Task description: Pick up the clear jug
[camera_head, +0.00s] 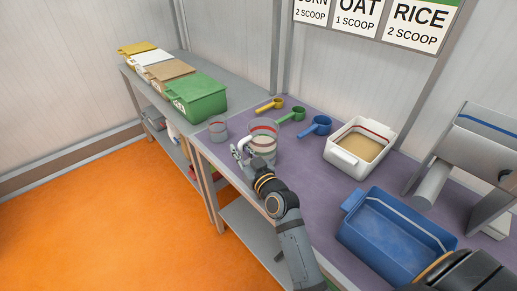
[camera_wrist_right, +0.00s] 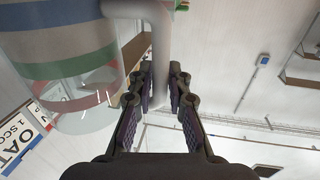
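The clear jug (camera_head: 264,144), with coloured bands and a pale handle, is upright at the left edge of the purple table (camera_head: 300,180). In the wrist view the jug (camera_wrist_right: 70,70) fills the upper left, and its handle (camera_wrist_right: 160,40) runs down between my fingers. My right gripper (camera_head: 240,152) reaches the handle from the near left side. In the wrist view the right gripper (camera_wrist_right: 161,78) has both fingertips closed in against the handle. Whether the jug's base touches the table is hidden. My left gripper is not in view.
Yellow (camera_head: 270,105), green (camera_head: 291,115) and blue (camera_head: 316,126) scoops lie behind. A white tub (camera_head: 340,158) and blue bin (camera_head: 362,225) stand right. Lidded boxes (camera_head: 196,98) line the grey bench.

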